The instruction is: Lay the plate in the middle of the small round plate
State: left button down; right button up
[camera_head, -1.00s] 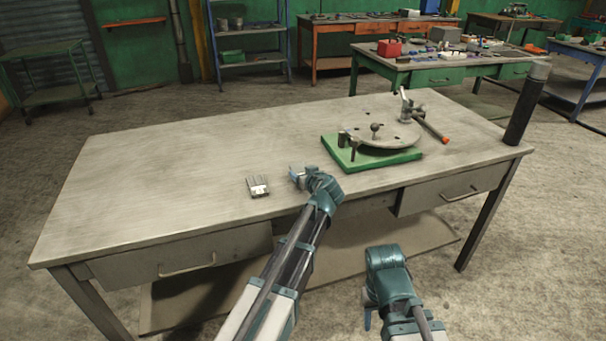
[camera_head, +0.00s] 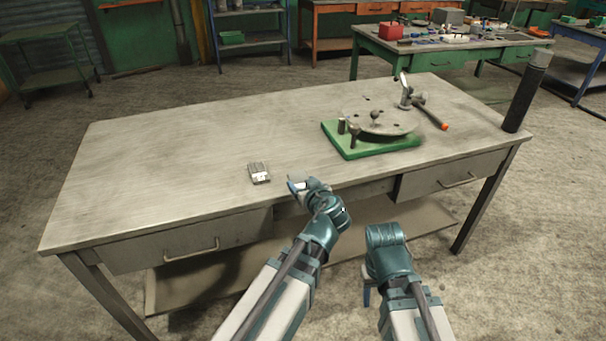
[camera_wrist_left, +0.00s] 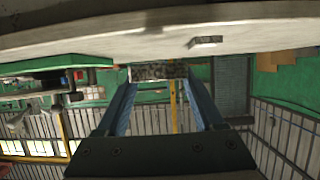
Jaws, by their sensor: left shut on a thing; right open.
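The small round plate (camera_head: 380,122) is a grey disc with holes and a central knob, lying on a green base (camera_head: 372,146) on the table. My left gripper (camera_head: 296,185) is at the table's front edge, left of and nearer than the disc. In the left wrist view its two blue fingers (camera_wrist_left: 160,85) are shut on a small grey, speckled plate (camera_wrist_left: 160,72). The plate is hardly visible in the head view. My right gripper (camera_head: 367,294) is open, low in front of the table, its fingers mostly hidden by its own wrist.
A small grey metal block (camera_head: 259,172) lies left of my left gripper. A hammer-like tool with an orange tip (camera_head: 430,112) lies beside the disc. A dark upright cylinder (camera_head: 526,95) stands at the table's right corner. The table's (camera_head: 170,165) left half is bare.

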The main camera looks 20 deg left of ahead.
pick_arm(q)
jog(key=shift+s+d+r, duration=0.1)
jog(key=shift+s, duration=0.4)
